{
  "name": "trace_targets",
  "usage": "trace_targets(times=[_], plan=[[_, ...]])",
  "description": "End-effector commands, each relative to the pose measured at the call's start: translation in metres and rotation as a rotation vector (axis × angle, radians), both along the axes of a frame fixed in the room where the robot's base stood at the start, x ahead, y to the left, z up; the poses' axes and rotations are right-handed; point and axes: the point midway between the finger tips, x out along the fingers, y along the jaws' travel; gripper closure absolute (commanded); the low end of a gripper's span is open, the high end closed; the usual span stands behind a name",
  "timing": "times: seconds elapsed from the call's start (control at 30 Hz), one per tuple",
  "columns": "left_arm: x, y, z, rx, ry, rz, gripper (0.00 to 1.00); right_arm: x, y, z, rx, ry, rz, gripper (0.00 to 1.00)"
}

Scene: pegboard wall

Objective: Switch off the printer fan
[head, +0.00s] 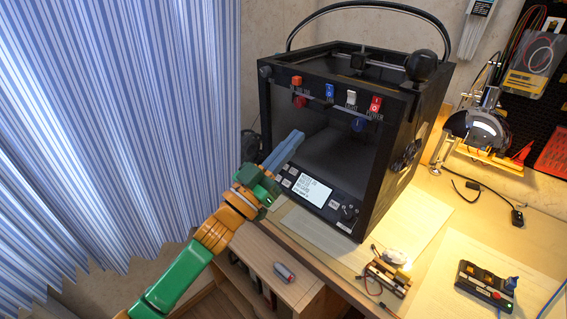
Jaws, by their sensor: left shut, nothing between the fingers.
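The printer is a black box-framed machine (388,182) on the wooden desk. My left gripper (298,135) has blue fingers, shut and empty. Its tips point up, in front of the printer's opening, below and apart from the switches. My right gripper is not in view.
A lit display panel (315,187) with buttons and a knob is at the printer's lower front. A small electronics board (384,273) and a black switch box (486,288) lie on the desk. A blue striped curtain (120,120) hangs at left.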

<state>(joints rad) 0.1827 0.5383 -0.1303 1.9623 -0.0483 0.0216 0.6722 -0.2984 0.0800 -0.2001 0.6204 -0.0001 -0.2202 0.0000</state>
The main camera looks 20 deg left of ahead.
Motion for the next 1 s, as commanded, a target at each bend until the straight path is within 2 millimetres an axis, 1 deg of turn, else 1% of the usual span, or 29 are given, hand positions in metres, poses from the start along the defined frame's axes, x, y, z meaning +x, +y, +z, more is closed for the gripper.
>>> trace_targets(times=[0.03,0.07,0.23,0.67,0.73,0.77,0.83,0.87,0.9,0.97,1.0], plan=[[-0.005,0.002,-0.010,0.000,0.002,0.000,1.00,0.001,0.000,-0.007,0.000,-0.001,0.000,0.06],[-0.008,0.003,-0.012,0.000,0.003,0.000,1.00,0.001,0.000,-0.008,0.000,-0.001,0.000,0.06],[-0.017,0.006,-0.018,0.001,0.000,0.000,1.00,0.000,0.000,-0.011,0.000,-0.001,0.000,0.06],[-0.017,0.006,-0.017,0.001,-0.001,0.000,1.00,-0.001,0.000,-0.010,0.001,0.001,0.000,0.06],[-0.016,0.007,-0.023,0.002,0.023,0.013,1.00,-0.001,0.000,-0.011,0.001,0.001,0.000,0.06],[-0.015,0.007,-0.032,0.003,0.056,0.030,1.00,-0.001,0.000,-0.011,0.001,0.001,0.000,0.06],[-0.014,0.009,-0.073,0.020,0.210,0.105,1.00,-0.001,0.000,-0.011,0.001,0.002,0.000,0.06],[-0.016,0.010,-0.097,0.035,0.306,0.144,1.00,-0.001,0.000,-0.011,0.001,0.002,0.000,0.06],[-0.024,0.011,-0.133,0.064,0.445,0.194,1.00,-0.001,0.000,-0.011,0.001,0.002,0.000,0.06],[-0.044,0.012,-0.184,0.118,0.653,0.249,1.00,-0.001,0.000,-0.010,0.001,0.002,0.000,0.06],[-0.060,0.012,-0.212,0.155,0.774,0.270,1.00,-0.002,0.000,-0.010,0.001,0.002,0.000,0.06]])
